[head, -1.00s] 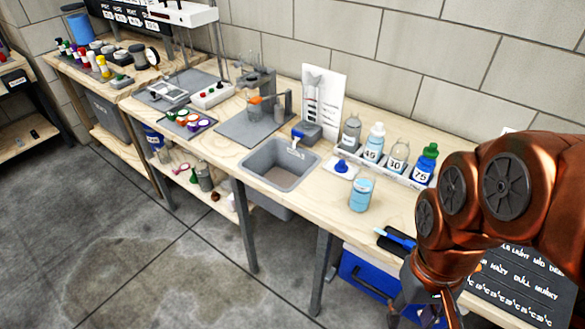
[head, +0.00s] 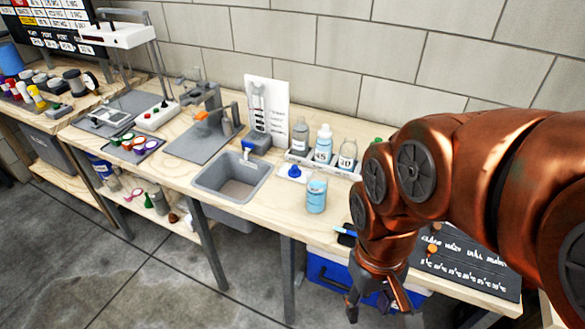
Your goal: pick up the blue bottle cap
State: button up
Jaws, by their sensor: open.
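The blue bottle cap (head: 294,171) sits on a small white pad (head: 283,177) on the wooden workbench, between the sink and the bottle tray. An open-topped, light-blue labelled bottle (head: 316,197) stands just in front and to the right of it. My gripper (head: 379,305) hangs low at the bottom of the head view, in front of the bench, pointing down with its fingers apart. It looks empty and is well away from the cap, to the right and nearer to me. My copper arm hides the right part of the bench.
A grey sink (head: 199,181) is left of the cap. A tray (head: 299,158) of labelled bottles stands behind it. A blue cooler (head: 322,272) is under the bench. A dark sign (head: 465,262) is at right.

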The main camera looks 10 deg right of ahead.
aim_at(294, 173)
jog(key=u, duration=0.05)
jog(key=k, duration=0.55)
jog(key=u, duration=0.6)
jog(key=i, duration=1.4)
jog(key=u, duration=0.15)
